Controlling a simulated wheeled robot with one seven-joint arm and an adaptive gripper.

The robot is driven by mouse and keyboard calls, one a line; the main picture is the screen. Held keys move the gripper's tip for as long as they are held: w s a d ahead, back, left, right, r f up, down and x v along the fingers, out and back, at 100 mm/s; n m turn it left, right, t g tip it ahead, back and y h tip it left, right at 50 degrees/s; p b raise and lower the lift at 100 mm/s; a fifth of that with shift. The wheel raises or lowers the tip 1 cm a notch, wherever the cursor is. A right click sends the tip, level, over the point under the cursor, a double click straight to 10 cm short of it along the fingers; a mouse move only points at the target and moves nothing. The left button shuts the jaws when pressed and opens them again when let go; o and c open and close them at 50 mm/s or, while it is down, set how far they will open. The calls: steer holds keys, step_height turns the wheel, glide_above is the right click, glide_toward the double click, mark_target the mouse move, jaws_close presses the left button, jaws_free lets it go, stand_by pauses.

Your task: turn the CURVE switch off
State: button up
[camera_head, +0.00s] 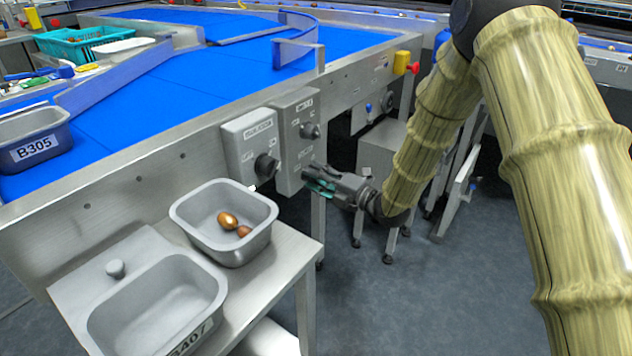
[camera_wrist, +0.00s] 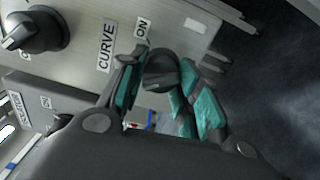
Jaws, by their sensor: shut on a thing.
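The CURVE switch is a dark round knob (camera_wrist: 160,66) on a grey control box (camera_head: 293,110), beside the printed CURVE label (camera_wrist: 106,46) and ON label (camera_wrist: 143,28) in the wrist view. My gripper (camera_head: 314,180) reaches the lower part of that box from the right in the head view. In the wrist view its teal-padded fingers (camera_wrist: 162,82) are closed around the knob, one on each side. The fingers hide the knob's lower part and any OFF label. I cannot tell which way the knob points.
A second dark knob (camera_wrist: 35,30) sits higher on the same box. A neighbouring box (camera_head: 240,140) has its own knob (camera_head: 265,166). A metal bin with dates (camera_head: 200,207) stands on a side table below. Open floor (camera_head: 400,300) lies right of it.

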steer(key=shift+n+b, duration=0.3)
steer(key=shift+n, duration=0.3)
steer(key=o, duration=1)
steer(key=shift+o, duration=0.2)
steer(key=v, duration=1.2)
steer(key=shift+w, duration=0.1)
